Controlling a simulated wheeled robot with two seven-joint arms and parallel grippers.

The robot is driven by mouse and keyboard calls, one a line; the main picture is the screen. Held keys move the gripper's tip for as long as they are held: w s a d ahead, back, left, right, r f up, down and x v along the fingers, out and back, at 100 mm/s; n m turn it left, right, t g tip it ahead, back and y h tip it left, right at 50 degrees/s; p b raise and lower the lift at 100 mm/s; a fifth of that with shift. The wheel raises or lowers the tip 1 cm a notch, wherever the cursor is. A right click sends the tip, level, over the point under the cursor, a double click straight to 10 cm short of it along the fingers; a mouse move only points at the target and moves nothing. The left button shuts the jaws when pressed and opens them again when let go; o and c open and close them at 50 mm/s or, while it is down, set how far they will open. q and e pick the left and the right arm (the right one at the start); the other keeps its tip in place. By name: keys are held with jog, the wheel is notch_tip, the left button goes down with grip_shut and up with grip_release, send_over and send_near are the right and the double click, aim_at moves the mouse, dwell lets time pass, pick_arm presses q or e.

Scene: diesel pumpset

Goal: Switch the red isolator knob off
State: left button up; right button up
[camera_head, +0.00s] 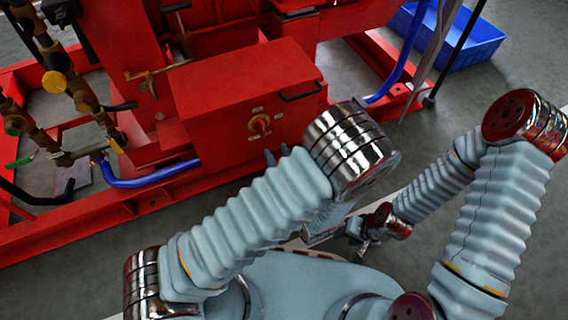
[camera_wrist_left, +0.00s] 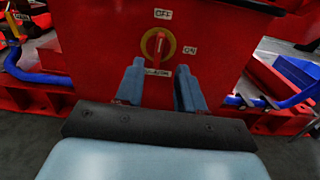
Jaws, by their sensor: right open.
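The red isolator knob (camera_head: 260,124) sits on a round yellow plate on the front of a red box. In the left wrist view the knob (camera_wrist_left: 159,45) has its grip upright, with an OFF label above, an ON label at right and another label below. My left gripper (camera_head: 277,156) is open and empty, below and in front of the knob in the head view. In the left wrist view its blue fingers (camera_wrist_left: 159,88) stand apart, one on each side below the knob, not touching it. My right gripper (camera_head: 362,240) is low beside my base, small and partly hidden.
Blue hoses (camera_head: 150,178) run at both sides, and pipes with valves (camera_head: 80,95) stand at left. A red base frame (camera_head: 60,228) runs along the floor. A blue crate (camera_head: 465,40) stands back right.

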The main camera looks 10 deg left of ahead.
pick_arm(q)
jog(key=v, duration=0.4)
jog(key=shift+s, duration=0.1)
